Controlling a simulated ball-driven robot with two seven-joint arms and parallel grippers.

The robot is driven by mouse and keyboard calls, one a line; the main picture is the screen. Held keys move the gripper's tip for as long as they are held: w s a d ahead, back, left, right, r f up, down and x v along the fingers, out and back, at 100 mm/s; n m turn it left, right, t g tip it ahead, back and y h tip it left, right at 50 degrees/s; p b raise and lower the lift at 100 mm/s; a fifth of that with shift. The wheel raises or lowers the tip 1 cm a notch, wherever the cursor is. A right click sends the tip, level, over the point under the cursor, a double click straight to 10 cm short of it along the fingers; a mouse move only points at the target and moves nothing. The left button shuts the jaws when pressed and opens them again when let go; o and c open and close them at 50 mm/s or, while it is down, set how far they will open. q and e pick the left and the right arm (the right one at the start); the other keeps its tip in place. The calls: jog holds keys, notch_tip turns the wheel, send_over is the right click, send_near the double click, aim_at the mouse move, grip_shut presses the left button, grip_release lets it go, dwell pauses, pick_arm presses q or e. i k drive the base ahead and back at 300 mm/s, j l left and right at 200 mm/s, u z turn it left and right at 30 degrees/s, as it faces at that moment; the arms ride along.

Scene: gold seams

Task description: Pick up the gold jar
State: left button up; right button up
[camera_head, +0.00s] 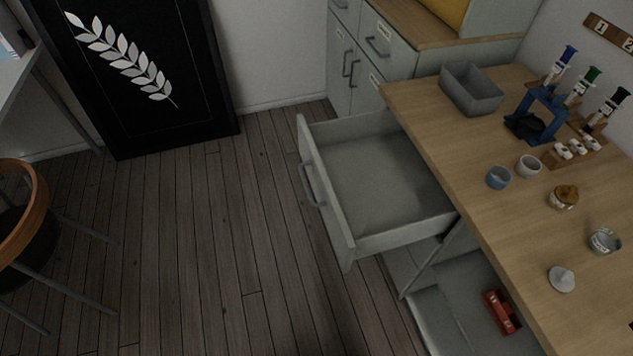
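A small pale jar with a gold-brown mass at its top (564,196) stands on the wooden worktop at the right. It looks like the gold jar; its details are too small to make out. Neither of my grippers shows in the head view, and nothing touches the jar.
Near the jar on the worktop (450,128) are a blue cup (498,177), a white cup (529,166), a glass dish (604,241) and a pale cone-shaped piece (562,279). A blue stand (537,115) and grey bin (471,89) are behind. An open, empty drawer (346,233) juts over the floor.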

aim_at(557, 206)
jog(key=z, duration=1.65)
